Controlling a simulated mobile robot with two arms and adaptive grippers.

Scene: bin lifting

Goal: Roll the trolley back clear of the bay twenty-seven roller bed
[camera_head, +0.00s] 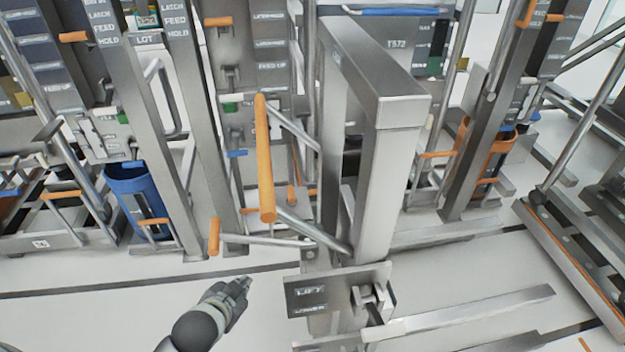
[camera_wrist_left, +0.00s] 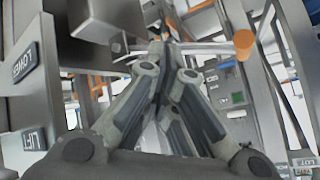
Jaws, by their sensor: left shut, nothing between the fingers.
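The trolley is a grey steel lift frame with a thick mast (camera_head: 385,150) and an orange bar handle (camera_head: 264,160) on its near left side. A plate marked LIFT and LOWER (camera_head: 308,295) sits low on it, and flat steel arms (camera_head: 480,315) reach right. My left gripper (camera_head: 243,285) is shut and empty, below and left of the handle, apart from it. In the left wrist view my closed fingers (camera_wrist_left: 160,75) point toward the frame, with the orange handle's end (camera_wrist_left: 243,42) up to the right. My right gripper is out of view. No bay number twenty-seven is readable.
A rail-like bed with an orange edge (camera_head: 575,265) stands at the right. Blue (camera_head: 138,200) and orange (camera_head: 485,150) bins stand among steel racks behind. A short orange-tipped lever (camera_head: 214,237) sticks out left near the frame's foot. Pale floor (camera_head: 90,320) is clear at front left.

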